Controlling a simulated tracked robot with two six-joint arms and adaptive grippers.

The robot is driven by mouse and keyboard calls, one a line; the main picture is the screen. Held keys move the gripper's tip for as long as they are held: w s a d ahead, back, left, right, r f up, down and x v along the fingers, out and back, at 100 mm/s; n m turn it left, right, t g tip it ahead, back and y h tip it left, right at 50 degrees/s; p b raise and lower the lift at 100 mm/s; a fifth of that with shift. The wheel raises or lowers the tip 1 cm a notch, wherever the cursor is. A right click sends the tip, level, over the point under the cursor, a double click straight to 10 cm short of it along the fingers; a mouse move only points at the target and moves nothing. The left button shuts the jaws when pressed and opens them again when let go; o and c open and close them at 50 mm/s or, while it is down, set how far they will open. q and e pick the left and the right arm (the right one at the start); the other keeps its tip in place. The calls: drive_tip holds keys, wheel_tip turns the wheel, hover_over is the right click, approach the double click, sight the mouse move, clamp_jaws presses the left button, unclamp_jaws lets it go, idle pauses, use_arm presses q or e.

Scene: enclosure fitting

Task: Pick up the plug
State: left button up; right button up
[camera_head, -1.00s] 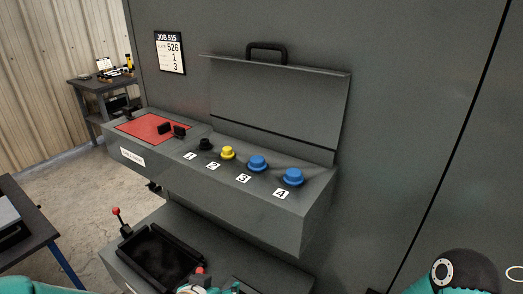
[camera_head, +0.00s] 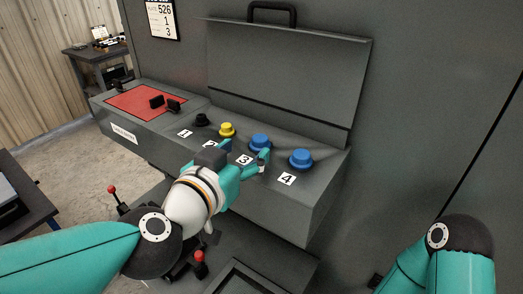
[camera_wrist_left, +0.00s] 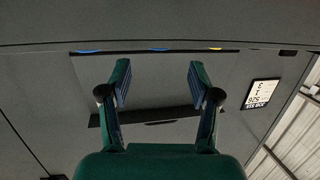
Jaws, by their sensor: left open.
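Several plugs stand in a row on the grey console: black (camera_head: 202,119) at label 1, yellow (camera_head: 227,129) at 2, blue (camera_head: 259,141) at 3 and another blue (camera_head: 301,158) at 4. My left gripper (camera_head: 245,152) is open and empty in front of plug 3, its fingertips near that plug's front side; contact cannot be told. In the left wrist view the picture is upside down. The left fingers (camera_wrist_left: 160,68) are spread there, with slivers of blue (camera_wrist_left: 158,49), blue (camera_wrist_left: 88,51) and yellow (camera_wrist_left: 215,48) plugs at the console edge. The right gripper is out of view.
The raised lid (camera_head: 285,75) stands behind the plugs. A red panel (camera_head: 146,101) with black knobs is at the console's left. A lower shelf with a black tray (camera_head: 262,279) and red-knobbed levers lies below. A job card (camera_head: 163,19) hangs on the wall.

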sight(257, 142)
use_arm(q)
drive_tip(key=x, duration=0.2)
drive_tip(key=shift+w+d, duration=0.2)
drive_tip(key=shift+w, duration=0.1)
drive_tip(key=shift+b+x, duration=0.3)
drive_tip(key=shift+x, duration=2.35)
drive_tip(key=shift+s, duration=0.1)
drive_tip(key=shift+c, duration=0.3)
drive_tip(key=shift+f, duration=0.1)
drive_tip(key=c, duration=0.9)
